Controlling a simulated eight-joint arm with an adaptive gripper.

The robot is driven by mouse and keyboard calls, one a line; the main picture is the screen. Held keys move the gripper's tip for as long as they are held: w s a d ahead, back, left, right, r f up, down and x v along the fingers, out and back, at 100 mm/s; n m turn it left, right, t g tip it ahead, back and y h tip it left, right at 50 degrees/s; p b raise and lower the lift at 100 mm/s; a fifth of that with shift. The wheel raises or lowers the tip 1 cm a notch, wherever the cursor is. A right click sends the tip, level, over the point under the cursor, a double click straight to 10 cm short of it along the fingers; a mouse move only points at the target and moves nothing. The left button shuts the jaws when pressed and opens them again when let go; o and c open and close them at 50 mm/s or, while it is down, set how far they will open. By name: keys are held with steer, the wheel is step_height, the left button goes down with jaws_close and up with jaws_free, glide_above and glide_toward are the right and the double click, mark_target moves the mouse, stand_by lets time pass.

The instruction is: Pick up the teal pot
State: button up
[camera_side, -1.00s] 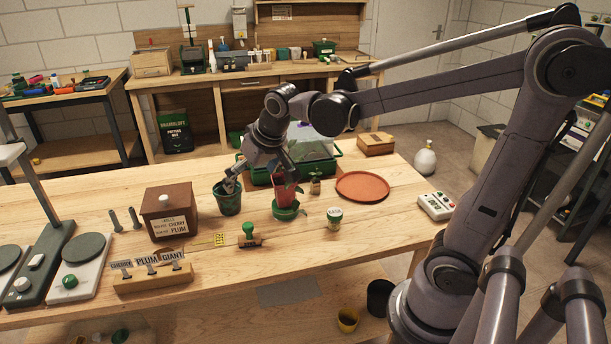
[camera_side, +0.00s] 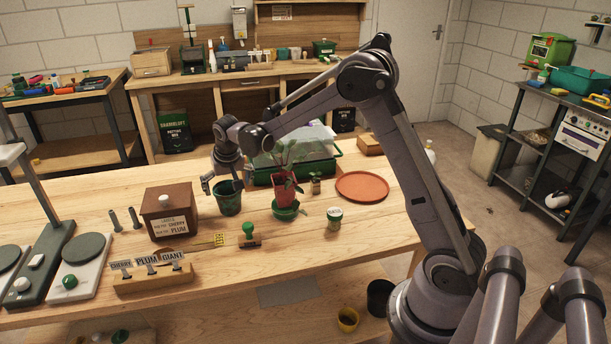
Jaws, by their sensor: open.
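The teal pot (camera_side: 229,201) stands upright on the wooden bench, left of the red pot with a seedling. My gripper (camera_side: 221,184) is open, pointing down at the teal pot's rim. One finger shows at the rim's left side and the other near the top of the pot. I cannot tell whether either finger touches the pot or whether one reaches inside it.
The red pot (camera_side: 284,192) stands on a green saucer (camera_side: 286,212) close to the right. Behind is a green tray with a clear cover (camera_side: 300,150). A wooden box (camera_side: 169,211) stands left. Bench in front is partly clear.

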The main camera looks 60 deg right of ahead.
steer(key=shift+d+x, duration=0.1)
steer(key=shift+x, duration=2)
steer(key=shift+d+x, duration=0.15)
steer(key=shift+x, duration=2)
steer(key=shift+w+r, duration=0.1)
steer(key=c, duration=1.2)
